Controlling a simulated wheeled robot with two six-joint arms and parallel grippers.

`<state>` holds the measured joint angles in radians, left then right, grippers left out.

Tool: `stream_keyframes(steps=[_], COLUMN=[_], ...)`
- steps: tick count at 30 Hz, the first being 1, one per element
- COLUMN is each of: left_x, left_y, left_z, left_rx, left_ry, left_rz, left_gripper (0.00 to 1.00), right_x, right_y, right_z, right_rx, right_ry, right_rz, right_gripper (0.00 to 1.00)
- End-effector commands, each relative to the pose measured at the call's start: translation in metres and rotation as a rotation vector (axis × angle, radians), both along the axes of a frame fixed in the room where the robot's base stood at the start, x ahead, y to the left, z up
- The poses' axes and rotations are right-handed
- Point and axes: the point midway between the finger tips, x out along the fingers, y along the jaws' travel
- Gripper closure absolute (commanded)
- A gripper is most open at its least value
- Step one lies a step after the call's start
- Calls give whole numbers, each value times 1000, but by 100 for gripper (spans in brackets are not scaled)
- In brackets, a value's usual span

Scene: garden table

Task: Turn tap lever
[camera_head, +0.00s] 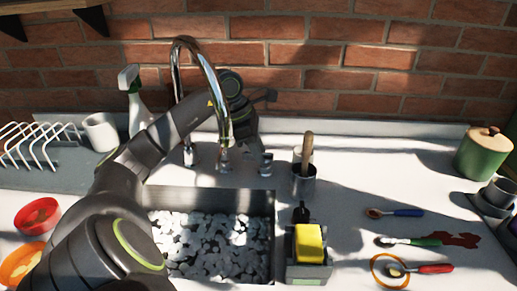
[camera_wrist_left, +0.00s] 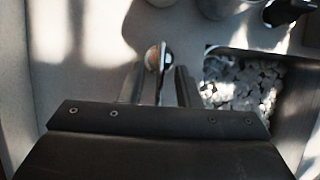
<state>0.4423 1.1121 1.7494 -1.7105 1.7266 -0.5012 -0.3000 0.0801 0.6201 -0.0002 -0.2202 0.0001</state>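The chrome tap (camera_head: 205,62) stands behind the sink with its tall curved spout. A small chrome lever (camera_head: 266,164) stands on the counter to the right of the spout's end. My left gripper (camera_head: 248,135) is just above and left of the lever in the head view, partly hidden by its own arm. In the left wrist view the shiny lever (camera_wrist_left: 155,58) shows between the two fingers of my left gripper (camera_wrist_left: 158,85). The fingers are apart, and I cannot tell whether either touches it. My right gripper is in neither view.
The sink (camera_head: 273,225) holds pale pebbles. A brush holder (camera_head: 303,184) stands right of the lever. A yellow sponge (camera_head: 309,243) sits in a caddy at the front. Spoons lie at right near a green pot (camera_head: 483,157). A brick wall (camera_head: 350,70) closes the back.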

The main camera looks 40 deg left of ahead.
Motion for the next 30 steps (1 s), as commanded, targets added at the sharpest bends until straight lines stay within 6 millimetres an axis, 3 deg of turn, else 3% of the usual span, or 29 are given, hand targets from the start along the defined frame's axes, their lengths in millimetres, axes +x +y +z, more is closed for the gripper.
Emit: stream_keyframes(steps=[10,17,30], left_x=[1,1,0], left_y=[-1,-1,-1], left_z=[-4,-4,-5], left_rx=[1,1,3], left_ry=[0,0,-1], left_rz=[1,1,54], left_gripper=[71,100,100], right_x=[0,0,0], right_y=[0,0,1], right_z=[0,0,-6], right_rx=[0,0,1], right_ry=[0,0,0], right_rz=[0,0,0], right_gripper=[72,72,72])
